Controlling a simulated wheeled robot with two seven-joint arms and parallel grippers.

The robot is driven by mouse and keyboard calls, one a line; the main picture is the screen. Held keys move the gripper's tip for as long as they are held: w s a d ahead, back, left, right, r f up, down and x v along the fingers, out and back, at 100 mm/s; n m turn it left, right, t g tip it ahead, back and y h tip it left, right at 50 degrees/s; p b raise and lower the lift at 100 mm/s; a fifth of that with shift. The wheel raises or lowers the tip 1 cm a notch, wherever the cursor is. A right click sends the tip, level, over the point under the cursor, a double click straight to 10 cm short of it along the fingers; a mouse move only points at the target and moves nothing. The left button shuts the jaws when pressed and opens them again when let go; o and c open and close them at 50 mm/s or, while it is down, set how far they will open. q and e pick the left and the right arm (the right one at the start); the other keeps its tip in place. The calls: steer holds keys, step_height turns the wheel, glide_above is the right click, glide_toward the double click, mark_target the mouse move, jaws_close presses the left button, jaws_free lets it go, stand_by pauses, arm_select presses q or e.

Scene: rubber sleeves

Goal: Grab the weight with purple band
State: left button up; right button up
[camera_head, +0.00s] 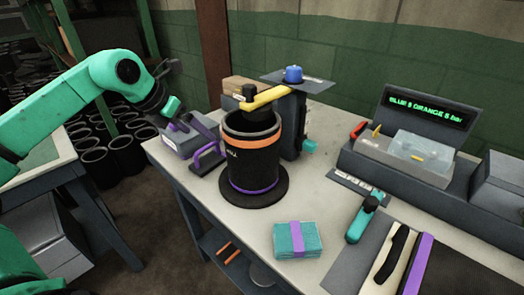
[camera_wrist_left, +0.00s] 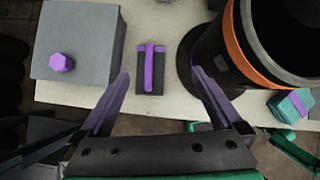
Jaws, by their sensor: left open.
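A small dark block with a purple T-shaped strap or handle (camera_wrist_left: 150,72) lies on the table between my left fingers in the wrist view. It also shows left of the black cylinder in the head view (camera_head: 208,158). My left gripper (camera_wrist_left: 160,74) is open, its purple fingers apart on either side of this block with gaps. In the head view the left gripper (camera_head: 194,131) hangs above the table's left end. A teal bundle with a purple band (camera_head: 297,240) lies at the front of the table. My right gripper is not in view.
A black cylinder with orange and purple bands (camera_head: 253,160) stands close right of the left gripper. A grey box with a purple knob (camera_wrist_left: 77,40) is on its left. A teal-handled tool (camera_head: 362,220), a display (camera_head: 425,106) and a clear box (camera_head: 418,152) are further right.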

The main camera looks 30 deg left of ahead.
mark_target(214, 157)
arm_select(q)
steer(key=f, duration=0.1)
steer(key=f+p, duration=0.2)
steer(key=shift+w+a+f+y, duration=0.3)
steer(key=shift+w+f+y, duration=0.05)
steer(key=shift+w+y, duration=0.05)
steer(key=p+x, duration=0.1)
steer(key=x, duration=0.8)
steer(key=shift+w+a+f+p, duration=0.1)
steer(key=shift+w+a+p, duration=0.05)
steer(key=shift+p, duration=0.25)
jaws_close()
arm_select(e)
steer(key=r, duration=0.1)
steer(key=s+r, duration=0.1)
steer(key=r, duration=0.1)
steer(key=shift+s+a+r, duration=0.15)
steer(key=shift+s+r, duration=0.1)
